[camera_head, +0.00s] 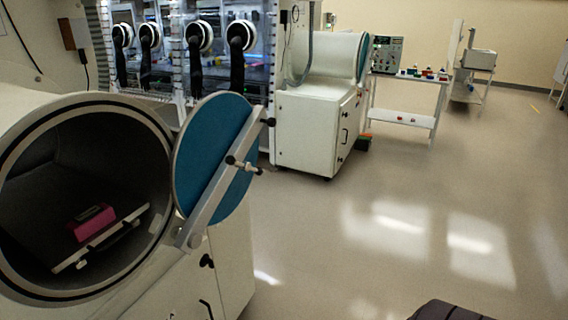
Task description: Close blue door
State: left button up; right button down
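The blue door (205,145) is a round disc with a pale bar and a handle (243,165) across its outer face. It stands open, swung out to the right of the round chamber opening (80,190). The chamber's rim (165,165) is bare and the inside is dark. Inside lies a tray (100,240) with a pink object (92,222) on it. Neither of my grippers shows in the head view.
A row of gloveboxes (185,55) with black gloves stands behind. A second white chamber on a cabinet (315,120) stands further back, beside a white table (405,115) with small items. A dark object (450,311) shows at the bottom edge. The floor to the right is clear.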

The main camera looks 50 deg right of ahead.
aim_at(205, 189)
jog(key=z, duration=1.15)
